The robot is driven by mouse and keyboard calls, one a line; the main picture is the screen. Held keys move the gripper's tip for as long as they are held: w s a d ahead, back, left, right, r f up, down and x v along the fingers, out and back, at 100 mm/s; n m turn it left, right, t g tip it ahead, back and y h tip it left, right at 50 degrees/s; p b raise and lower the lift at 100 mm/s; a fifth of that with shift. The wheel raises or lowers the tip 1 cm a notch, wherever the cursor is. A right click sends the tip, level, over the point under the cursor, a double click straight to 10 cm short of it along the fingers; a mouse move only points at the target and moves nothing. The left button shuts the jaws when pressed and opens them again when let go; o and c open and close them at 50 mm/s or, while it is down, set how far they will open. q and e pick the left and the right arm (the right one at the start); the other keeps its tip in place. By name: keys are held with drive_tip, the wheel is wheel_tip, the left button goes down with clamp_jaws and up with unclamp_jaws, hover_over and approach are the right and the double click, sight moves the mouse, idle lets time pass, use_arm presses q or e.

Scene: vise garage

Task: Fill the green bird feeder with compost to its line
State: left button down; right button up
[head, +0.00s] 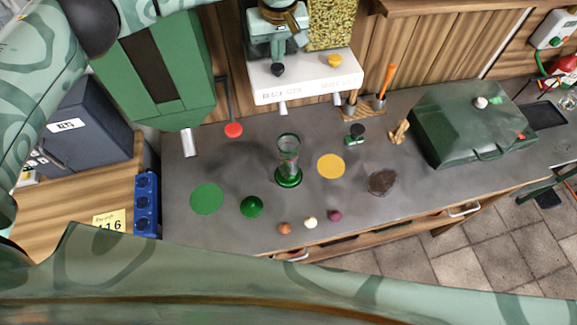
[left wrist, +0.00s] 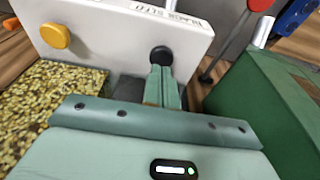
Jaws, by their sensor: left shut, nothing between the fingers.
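The green bird feeder (head: 288,165), a clear tube on a green base, stands upright on the grey bench in the head view; it looks empty. A green cone (head: 251,207), perhaps its lid, lies in front of it. A green dispenser (head: 185,80) with a dark brown window stands at the back left; a lever with a red knob (head: 233,130) is beside it. My left gripper (head: 278,61) is shut and empty, with its tips (left wrist: 161,75) by the black knob (left wrist: 161,55) of a white dispenser; touching or not is unclear. My right gripper is out of view.
The white dispenser front (head: 305,83) also carries a yellow knob (head: 334,60), with seed behind it. On the bench are a green disc (head: 207,198), a yellow disc (head: 331,166), a dark brown patch (head: 382,182), small balls and a dark green grill (head: 470,125).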

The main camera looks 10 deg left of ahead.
use_arm(q)
drive_tip(key=shift+f, duration=0.1)
drive_tip(key=shift+f+b, duration=0.55)
drive_tip(key=shift+f, duration=0.6)
drive_tip(key=shift+r, duration=0.15)
wheel_tip(320, 180, up, 2)
drive_tip(key=shift+r+p, duration=0.15)
drive_tip(key=shift+p, duration=0.95)
